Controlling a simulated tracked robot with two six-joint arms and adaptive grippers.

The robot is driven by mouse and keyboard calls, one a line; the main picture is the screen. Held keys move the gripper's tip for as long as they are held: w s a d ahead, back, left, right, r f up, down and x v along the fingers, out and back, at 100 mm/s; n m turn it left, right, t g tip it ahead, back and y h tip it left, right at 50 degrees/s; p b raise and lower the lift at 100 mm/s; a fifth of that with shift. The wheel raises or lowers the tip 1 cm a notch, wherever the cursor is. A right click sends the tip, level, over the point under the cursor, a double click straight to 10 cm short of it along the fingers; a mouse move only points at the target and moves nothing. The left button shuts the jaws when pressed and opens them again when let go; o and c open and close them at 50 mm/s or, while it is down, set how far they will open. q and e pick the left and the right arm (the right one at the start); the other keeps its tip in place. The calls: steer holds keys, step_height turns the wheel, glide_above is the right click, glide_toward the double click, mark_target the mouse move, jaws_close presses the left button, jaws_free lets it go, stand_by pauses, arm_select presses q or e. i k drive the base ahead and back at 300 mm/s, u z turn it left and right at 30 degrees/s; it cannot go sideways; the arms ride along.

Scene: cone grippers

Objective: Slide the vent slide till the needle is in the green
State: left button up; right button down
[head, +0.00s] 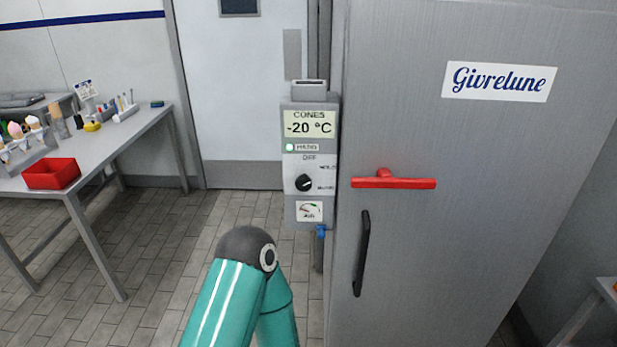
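The small gauge (309,211) sits at the bottom of the grey control box (289,212). It has a white face with coloured marks, and its needle is too small to read against the green. A small blue piece (321,231) shows just under the box at its right corner; I cannot tell whether it is the vent slide. A red bar with a short red knob (393,183) is on the grey cabinet door. One of my teal arms rises from the bottom and bends at a dark joint. Neither gripper is in view.
The box carries a "-20 °C" display (310,124), a green lamp (290,147) and a black dial (304,183). The tall cabinet (470,250) has a black handle (362,253). A table (105,150) with a red bin (51,173) stands left. Tiled floor between is clear.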

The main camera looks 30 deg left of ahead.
mark_target(321, 234)
steer(key=z, duration=0.95)
steer(key=k, duration=1.35)
steer(key=u, duration=0.95)
steer(key=i, duration=1)
steer(key=z, duration=0.1)
